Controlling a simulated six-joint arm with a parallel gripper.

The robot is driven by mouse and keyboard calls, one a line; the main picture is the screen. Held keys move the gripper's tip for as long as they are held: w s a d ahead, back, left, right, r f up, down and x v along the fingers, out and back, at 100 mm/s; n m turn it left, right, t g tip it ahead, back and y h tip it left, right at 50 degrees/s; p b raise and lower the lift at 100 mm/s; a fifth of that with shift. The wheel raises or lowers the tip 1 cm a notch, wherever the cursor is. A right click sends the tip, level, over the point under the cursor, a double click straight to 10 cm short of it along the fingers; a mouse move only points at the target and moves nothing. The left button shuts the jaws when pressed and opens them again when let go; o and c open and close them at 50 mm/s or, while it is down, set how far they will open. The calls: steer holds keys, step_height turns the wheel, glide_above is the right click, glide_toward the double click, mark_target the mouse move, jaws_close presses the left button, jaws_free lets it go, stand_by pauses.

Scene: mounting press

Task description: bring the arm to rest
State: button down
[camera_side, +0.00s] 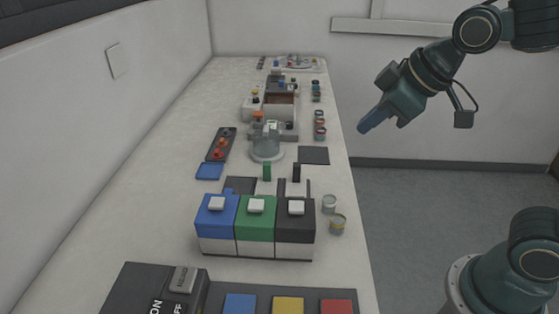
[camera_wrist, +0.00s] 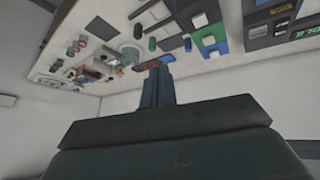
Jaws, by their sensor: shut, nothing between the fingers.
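My gripper (camera_side: 364,127) is at the upper right in the side view, in the air beyond the right edge of the bench (camera_side: 175,210). Its blue fingers point down and to the left and are shut with nothing between them. In the wrist view the closed fingers of my gripper (camera_wrist: 158,68) rise in the middle, and the bench (camera_wrist: 62,43) shows tilted across the top. My gripper touches nothing that I can see.
A dark switch panel (camera_side: 150,285) lies in front. The air and grey floor (camera_side: 420,205) right of the bench are free.

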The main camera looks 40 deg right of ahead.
steer(key=s+d+f+m+g+h, duration=0.1)
steer(key=s+d+m, duration=0.3)
steer(key=s, duration=0.8)
steer(key=shift+d+f+m, duration=0.2)
steer(key=shift+d+m, duration=0.2)
steer(key=shift+d, duration=0.1)
